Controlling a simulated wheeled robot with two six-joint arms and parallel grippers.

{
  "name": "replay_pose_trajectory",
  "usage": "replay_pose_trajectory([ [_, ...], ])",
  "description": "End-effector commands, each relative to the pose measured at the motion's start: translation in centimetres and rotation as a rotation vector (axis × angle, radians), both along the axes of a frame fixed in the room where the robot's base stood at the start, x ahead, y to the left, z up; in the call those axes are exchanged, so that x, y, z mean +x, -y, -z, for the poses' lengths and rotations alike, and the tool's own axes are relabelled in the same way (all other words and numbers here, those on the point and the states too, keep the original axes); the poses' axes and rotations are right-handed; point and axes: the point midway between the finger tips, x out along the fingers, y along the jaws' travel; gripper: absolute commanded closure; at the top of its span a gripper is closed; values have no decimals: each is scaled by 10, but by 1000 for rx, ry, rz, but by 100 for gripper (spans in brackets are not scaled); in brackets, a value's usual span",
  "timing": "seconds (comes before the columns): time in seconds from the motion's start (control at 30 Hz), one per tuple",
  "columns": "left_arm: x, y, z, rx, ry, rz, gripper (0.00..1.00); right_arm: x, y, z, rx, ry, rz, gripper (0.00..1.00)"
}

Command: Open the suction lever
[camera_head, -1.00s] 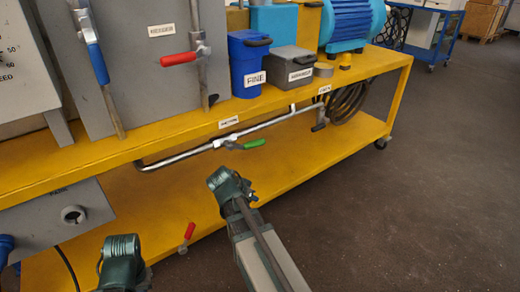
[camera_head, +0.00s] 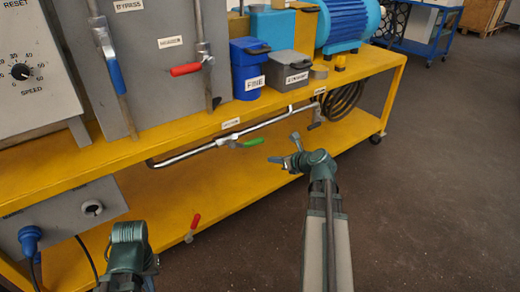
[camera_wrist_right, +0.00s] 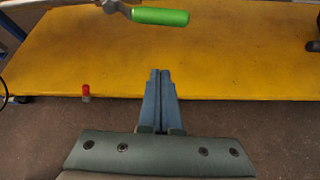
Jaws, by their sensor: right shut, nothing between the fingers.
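The lever with a green handle (camera_head: 246,143) sits on the thin metal pipe under the yellow bench's upper shelf, beneath a small white label (camera_head: 231,123) too blurred to read surely. The handle lies nearly along the pipe. It also shows at the top of the right wrist view (camera_wrist_right: 160,17). My right gripper (camera_head: 273,160) is shut and empty, a little right of and below the handle in the head view and apart from it. Its closed blue fingers (camera_wrist_right: 158,75) point toward the handle. My left arm's end (camera_head: 128,240) is at the bottom left; its fingers are hidden.
The yellow upper shelf (camera_head: 160,142) overhangs the pipe, and the lower shelf (camera_head: 170,210) lies below it. A red-handled lever (camera_head: 186,69) and a blue-handled one (camera_head: 116,75) stand above. A small red handle (camera_head: 195,221) is low near the left arm. Floor at right is clear.

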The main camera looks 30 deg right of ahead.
Motion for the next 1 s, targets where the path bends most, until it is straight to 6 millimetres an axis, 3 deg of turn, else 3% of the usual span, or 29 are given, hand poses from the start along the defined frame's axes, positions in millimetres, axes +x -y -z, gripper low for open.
replay_pose_trajectory([
  [0.17, 0, 0, 9, 0, 0, -1, 100, 11, -1, 9, -3, -1, -3, 100],
  [0.67, 1, 0, 55, -1, 3, -2, 100, 87, -13, 55, -5, -2, -6, 100],
  [0.8, 0, 0, 32, -1, 2, -2, 100, 89, -12, 33, -5, -2, -4, 100],
  [1.0, 0, 0, 17, 0, 1, -2, 100, 92, -11, 18, -5, -2, -4, 100],
])
